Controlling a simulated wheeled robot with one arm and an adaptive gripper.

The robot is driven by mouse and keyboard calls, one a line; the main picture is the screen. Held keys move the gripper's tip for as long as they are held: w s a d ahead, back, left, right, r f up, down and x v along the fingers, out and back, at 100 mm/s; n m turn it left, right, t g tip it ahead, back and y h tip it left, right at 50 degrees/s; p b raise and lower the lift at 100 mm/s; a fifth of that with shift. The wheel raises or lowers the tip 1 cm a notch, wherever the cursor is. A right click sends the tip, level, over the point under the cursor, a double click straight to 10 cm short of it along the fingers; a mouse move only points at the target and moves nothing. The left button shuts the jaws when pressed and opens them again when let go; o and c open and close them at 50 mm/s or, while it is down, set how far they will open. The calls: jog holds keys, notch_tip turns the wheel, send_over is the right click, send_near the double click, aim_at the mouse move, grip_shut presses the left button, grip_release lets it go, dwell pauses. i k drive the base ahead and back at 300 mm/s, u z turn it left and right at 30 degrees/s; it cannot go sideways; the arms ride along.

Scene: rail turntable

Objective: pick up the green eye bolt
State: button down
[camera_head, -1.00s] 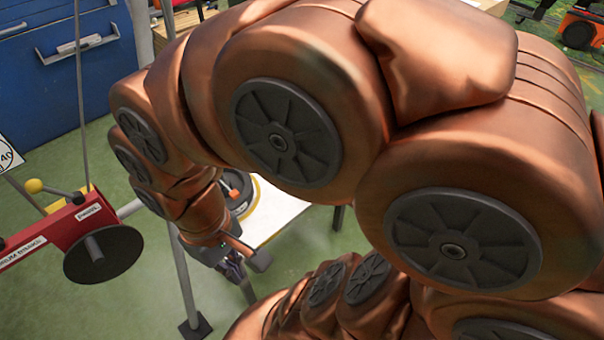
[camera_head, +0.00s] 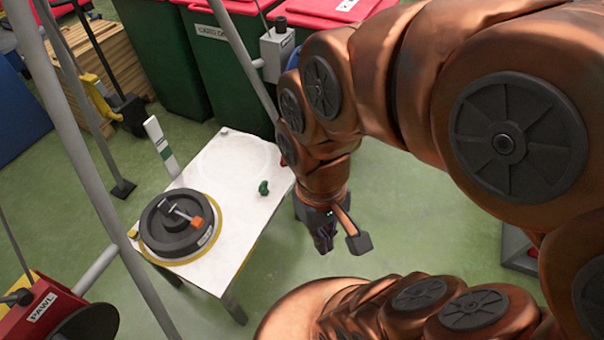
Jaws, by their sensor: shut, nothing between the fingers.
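A small green eye bolt (camera_head: 263,188) lies on the white table (camera_head: 230,207), near its right edge. My gripper (camera_head: 325,246) hangs pointing down off the right side of the table, to the right of the eye bolt and lower in the picture. It is shut and empty, apart from the eye bolt. The eye bolt is in full view; nothing covers it.
A black turntable (camera_head: 172,224) with an orange-tipped lever (camera_head: 197,222) takes up the table's left part. Grey poles (camera_head: 75,160) cross the left side. A red box marked PAWL (camera_head: 42,308) stands at lower left. Green bins (camera_head: 180,65) stand behind.

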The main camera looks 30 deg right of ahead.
aim_at(263, 190)
jog(key=z, duration=0.75)
jog(key=i, duration=0.45)
jog(key=u, duration=1.95)
